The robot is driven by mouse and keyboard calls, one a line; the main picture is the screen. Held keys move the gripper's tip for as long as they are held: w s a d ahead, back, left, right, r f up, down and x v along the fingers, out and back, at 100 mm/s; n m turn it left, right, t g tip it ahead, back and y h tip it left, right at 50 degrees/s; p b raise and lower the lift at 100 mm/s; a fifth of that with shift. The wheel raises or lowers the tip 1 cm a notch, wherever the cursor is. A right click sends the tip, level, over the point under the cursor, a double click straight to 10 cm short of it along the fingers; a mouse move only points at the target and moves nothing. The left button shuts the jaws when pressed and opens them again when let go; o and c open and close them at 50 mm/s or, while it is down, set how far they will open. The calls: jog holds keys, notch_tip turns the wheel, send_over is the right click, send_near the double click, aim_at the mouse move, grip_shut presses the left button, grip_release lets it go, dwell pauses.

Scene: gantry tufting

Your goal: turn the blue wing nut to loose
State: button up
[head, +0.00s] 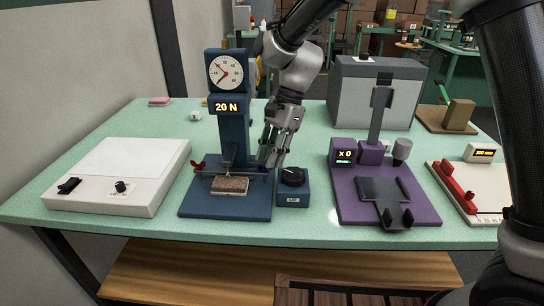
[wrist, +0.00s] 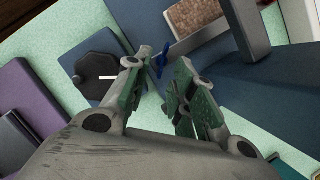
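The blue wing nut (wrist: 162,58) shows in the wrist view, just beyond and between the fingertips of my gripper (wrist: 160,72). The fingers are apart and a gap shows between them; I cannot tell whether either one touches the nut. In the head view my gripper (head: 270,157) points down at the right end of the crossbar on the blue test stand (head: 190,203), and the blue nut is largely hidden there. A red wing nut (head: 198,165) sits at the bar's left end. A brown tufted sample (head: 229,186) lies under the bar.
A blue box with a black knob (head: 293,177) stands close to the right of my gripper. The stand's column with a dial (head: 225,72) rises just left. A purple stand (head: 385,208) is further right, a white panel (head: 120,165) at left.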

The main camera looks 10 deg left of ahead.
jog(key=shift+s+a+f, duration=0.1)
jog(key=shift+f, duration=0.25)
grip_shut()
jog(key=shift+a+n, duration=0.15)
jog(key=shift+n, duration=0.65)
grip_release()
jog(key=shift+r, duration=0.15)
